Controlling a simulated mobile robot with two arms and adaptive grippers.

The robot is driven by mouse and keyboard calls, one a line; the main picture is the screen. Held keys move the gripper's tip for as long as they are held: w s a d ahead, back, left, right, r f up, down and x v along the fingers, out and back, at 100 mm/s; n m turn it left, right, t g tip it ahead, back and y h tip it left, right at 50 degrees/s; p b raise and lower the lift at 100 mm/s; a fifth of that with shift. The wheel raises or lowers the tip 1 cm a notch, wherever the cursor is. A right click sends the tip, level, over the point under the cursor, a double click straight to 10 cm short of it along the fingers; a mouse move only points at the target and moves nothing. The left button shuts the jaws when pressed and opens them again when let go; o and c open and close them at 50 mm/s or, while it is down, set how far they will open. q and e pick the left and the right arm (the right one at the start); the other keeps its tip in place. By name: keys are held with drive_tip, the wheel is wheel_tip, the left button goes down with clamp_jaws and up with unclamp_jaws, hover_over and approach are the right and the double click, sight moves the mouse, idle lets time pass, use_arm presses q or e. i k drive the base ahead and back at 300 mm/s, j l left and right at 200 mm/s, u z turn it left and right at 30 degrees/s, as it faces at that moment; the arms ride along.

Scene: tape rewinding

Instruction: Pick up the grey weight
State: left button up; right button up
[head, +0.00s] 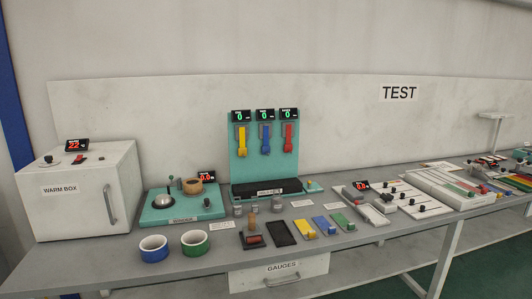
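Several small grey metal pieces that look like weights stand on the grey bench in front of the teal stand. One grey weight (277,204) is at the right of this group, and another grey piece (238,211) is at its left. They are small in the picture, and I cannot tell which one the task names. Neither of my grippers is in the head view.
The right side is crowded with panels.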

sight(237, 208)
drive_tip(key=i+j, duration=0.2)
drive_tip(key=i, duration=0.3)
drive_tip(key=i+j, duration=0.2)
drive_tip(key=i, duration=0.25)
